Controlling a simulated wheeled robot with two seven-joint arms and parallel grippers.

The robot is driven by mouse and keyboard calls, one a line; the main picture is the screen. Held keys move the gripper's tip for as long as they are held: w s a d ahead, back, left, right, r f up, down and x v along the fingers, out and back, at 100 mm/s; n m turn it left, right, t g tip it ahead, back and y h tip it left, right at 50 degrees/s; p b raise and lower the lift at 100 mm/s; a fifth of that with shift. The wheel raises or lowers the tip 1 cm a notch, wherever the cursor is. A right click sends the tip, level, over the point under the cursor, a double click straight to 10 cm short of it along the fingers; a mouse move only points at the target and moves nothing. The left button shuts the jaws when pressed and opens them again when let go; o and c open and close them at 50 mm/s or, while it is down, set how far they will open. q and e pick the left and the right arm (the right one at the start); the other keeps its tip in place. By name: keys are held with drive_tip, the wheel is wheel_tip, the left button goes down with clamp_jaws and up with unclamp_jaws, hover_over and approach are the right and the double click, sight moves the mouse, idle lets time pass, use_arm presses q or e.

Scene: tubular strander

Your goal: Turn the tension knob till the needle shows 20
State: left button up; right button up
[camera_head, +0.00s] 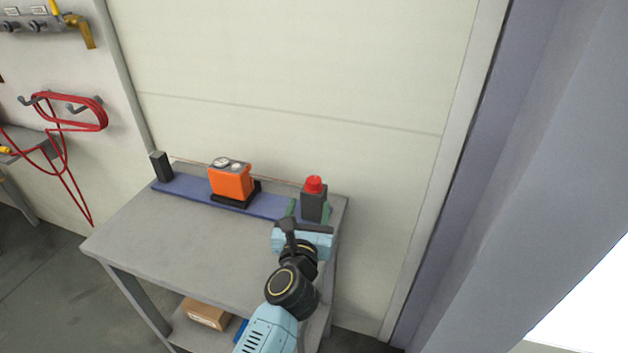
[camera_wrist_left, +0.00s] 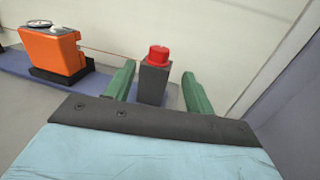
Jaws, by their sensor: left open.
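The red tension knob (camera_head: 315,184) sits on top of a dark grey block (camera_head: 313,206) at the right end of the blue strip on the table. It also shows in the left wrist view (camera_wrist_left: 158,55). My left gripper (camera_head: 309,212) is open, its green fingers apart on either side of the block, in front of it and lower than the knob in the wrist view (camera_wrist_left: 160,88). Contact cannot be told. An orange gauge box (camera_head: 231,182) stands left of the block, with a round dial (camera_head: 221,162) on top. The needle is too small to read. My right gripper is not in view.
The grey table (camera_head: 165,235) stands against a pale wall. A small dark post (camera_head: 161,166) stands at the strip's left end, and a thin wire runs along the strip. A cardboard box (camera_head: 205,313) lies on the lower shelf. The tabletop's front is clear.

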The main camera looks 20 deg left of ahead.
sight(313, 185)
use_arm(q)
drive_tip(key=w, duration=0.3)
drive_tip(key=w+a+b, duration=0.1)
drive_tip(key=w, duration=0.6)
drive_tip(key=shift+w+a+b, duration=0.1)
drive_tip(key=shift+a+b, duration=0.25)
